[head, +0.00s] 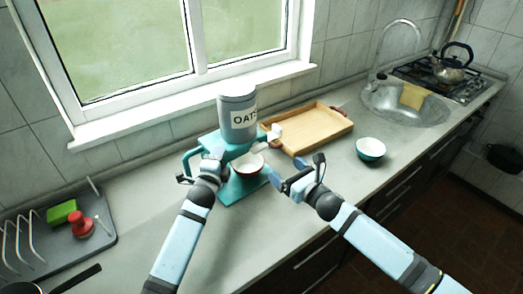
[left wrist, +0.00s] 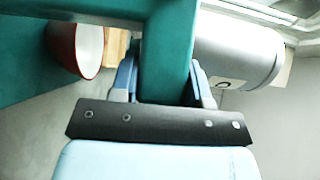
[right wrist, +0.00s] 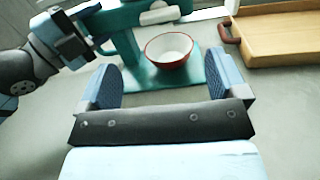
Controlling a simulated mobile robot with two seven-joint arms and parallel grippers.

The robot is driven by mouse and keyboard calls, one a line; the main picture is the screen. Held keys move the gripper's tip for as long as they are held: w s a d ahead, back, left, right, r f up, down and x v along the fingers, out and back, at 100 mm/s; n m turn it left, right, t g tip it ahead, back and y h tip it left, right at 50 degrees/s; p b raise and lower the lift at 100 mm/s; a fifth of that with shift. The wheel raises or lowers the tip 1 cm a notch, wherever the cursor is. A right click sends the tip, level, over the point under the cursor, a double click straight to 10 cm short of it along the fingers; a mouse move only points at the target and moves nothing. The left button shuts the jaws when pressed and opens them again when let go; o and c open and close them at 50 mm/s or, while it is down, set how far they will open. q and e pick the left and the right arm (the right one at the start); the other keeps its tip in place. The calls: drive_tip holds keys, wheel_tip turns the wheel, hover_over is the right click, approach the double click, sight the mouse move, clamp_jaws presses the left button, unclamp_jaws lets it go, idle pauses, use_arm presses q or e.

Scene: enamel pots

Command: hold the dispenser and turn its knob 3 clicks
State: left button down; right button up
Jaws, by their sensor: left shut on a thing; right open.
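A red bowl with a white inside (head: 248,163) stands on the teal base under the canister. My left gripper (head: 203,168) is shut on a teal bar of the frame (left wrist: 167,70). My right gripper (right wrist: 162,85) is open and empty, in front of the dispenser and apart from the knob.
A wooden tray (head: 318,133) with a reddish-brown handle (right wrist: 229,30) lies right of the dispenser. A teal bowl (head: 370,149) stands further right, before the sink (head: 405,112). A dish rack (head: 30,245) is at far left. The counter's front is clear.

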sight(262, 150)
drive_tip(key=x, duration=1.2)
drive_tip(key=shift+s, duration=0.1)
drive_tip(key=c, duration=0.9)
